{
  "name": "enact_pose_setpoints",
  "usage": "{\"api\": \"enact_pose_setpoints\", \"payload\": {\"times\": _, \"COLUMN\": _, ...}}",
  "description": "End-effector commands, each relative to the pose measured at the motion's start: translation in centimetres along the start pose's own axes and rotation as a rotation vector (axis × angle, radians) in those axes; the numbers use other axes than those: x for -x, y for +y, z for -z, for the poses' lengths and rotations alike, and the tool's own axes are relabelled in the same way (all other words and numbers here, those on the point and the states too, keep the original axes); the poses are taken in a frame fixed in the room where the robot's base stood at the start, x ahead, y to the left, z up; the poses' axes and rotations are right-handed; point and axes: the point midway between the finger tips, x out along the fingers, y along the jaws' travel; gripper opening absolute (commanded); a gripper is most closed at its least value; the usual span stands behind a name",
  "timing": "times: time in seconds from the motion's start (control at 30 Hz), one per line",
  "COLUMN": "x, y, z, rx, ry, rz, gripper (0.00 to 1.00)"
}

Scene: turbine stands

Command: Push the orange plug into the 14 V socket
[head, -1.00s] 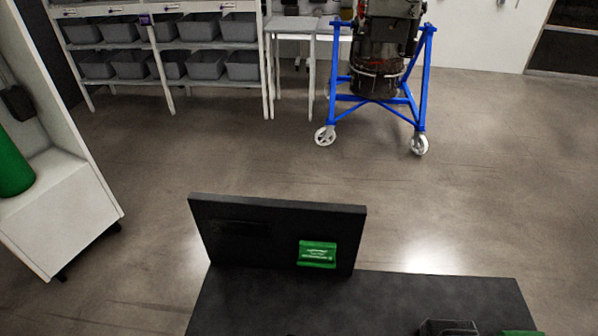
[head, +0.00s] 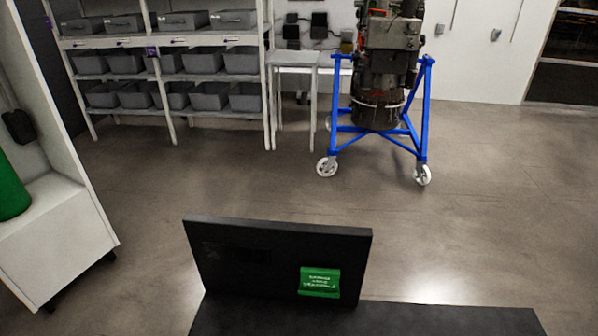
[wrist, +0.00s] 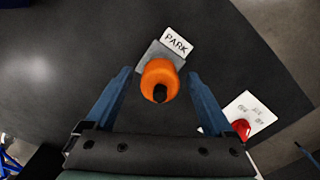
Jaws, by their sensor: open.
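The orange plug (wrist: 160,80) shows in the wrist view with a dark tip facing the camera. It is at a grey block (wrist: 149,56) beside a white label reading PARK (wrist: 177,41). My gripper (wrist: 160,75) is open, with one blue finger on each side of the plug and a visible gap on both sides. From this angle I cannot tell how far the fingertips are above the surface. No 14 V socket can be made out in either view. My gripper and the plug are not in the head view.
In the wrist view, a red knob (wrist: 241,129) sits on a white plate (wrist: 250,113) with small unreadable text, close to the right finger. The head view shows a dark upright panel (head: 240,270) with a green label (head: 319,282) on a black tabletop (head: 400,319). Open floor lies beyond.

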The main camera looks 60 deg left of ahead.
Motion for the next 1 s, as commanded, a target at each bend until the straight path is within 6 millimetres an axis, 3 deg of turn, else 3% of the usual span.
{"api": "enact_pose_setpoints", "payload": {"times": 0.83, "x": 0.01, "y": 0.02, "z": 0.02, "rx": 0.000, "ry": 0.000, "rz": 0.000, "gripper": 0.88}}
{"api": "enact_pose_setpoints", "payload": {"times": 1.0, "x": 0.01, "y": 0.02, "z": 0.01, "rx": 0.000, "ry": 0.000, "rz": 0.000, "gripper": 0.59}}
